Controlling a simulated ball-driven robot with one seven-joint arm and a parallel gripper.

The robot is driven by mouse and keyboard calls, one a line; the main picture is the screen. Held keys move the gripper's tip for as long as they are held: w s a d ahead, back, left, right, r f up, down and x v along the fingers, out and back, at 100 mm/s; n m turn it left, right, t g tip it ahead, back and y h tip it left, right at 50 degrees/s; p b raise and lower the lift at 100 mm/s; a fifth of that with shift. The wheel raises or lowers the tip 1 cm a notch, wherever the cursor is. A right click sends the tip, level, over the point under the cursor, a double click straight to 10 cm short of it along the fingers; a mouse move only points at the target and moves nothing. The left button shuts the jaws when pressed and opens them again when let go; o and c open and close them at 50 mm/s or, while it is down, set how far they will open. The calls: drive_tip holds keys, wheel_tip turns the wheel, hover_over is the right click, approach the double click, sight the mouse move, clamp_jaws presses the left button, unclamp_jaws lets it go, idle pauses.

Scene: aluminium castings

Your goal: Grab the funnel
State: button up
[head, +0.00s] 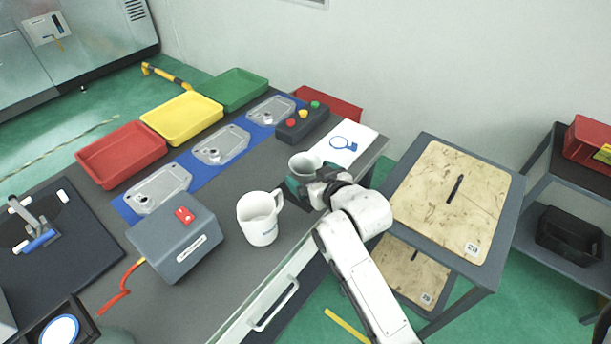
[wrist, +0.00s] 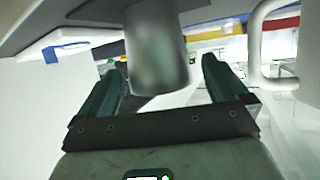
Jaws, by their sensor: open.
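The funnel (head: 305,163) is pale grey and stands near the table's right edge, its round mouth facing up. My gripper (head: 309,176) is open around the funnel at table height. In the wrist view the dark green fingers of my gripper (wrist: 163,72) stand to the left and right of the tube, with visible gaps. The funnel's lower part is hidden behind my gripper in the head view.
A white mug (head: 259,218) stands close on the left. A white card with a blue mark (head: 348,143) and a button box (head: 302,124) lie behind. A grey switch box (head: 175,236), aluminium castings (head: 221,146) and coloured trays (head: 182,117) fill the left side.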

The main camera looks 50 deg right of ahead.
sight(299, 165)
drive_tip(key=shift+x, duration=1.9)
drive_tip(key=shift+d+r, duration=0.1)
drive_tip(key=shift+r, duration=0.05)
drive_tip(key=shift+c, duration=0.4)
drive_tip(key=c, duration=0.9)
drive_tip(key=shift+o, duration=0.2)
